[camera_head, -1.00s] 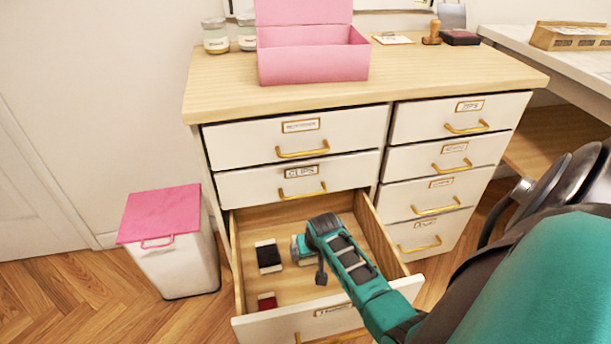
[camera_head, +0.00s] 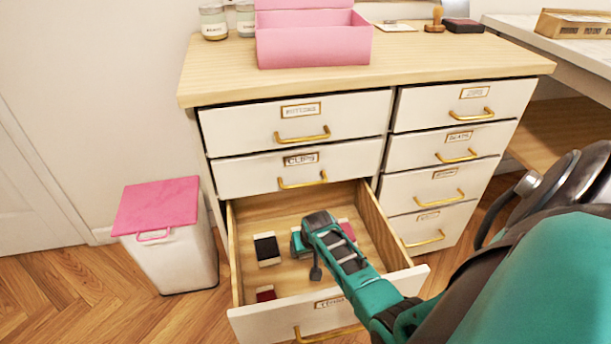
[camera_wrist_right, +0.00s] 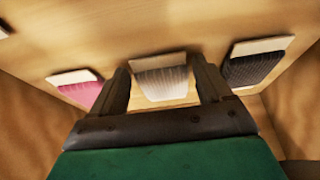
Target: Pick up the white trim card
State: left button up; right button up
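The white trim card (camera_wrist_right: 161,78) lies on the floor of an open drawer (camera_head: 240,262). It shows in the right wrist view, with a pale header and a ribbed white band. My right gripper (camera_wrist_right: 161,68) is open, with one finger on each side of the card. A narrow gap shows beside the card, and I cannot tell whether either finger touches it. In the head view my right arm reaches down into the drawer and hides the white card and the fingertips. My left gripper is not in view.
A black card (camera_head: 267,248), a dark red card (camera_head: 265,294) and a pink card (camera_head: 347,230) lie around it in the drawer. Wooden drawer walls enclose the space. The clips drawer (camera_head: 240,172) above is closed. A pink-lidded bin (camera_head: 165,250) stands left.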

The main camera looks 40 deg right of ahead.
jog(key=c, duration=0.7)
jog(key=shift+o, duration=0.2)
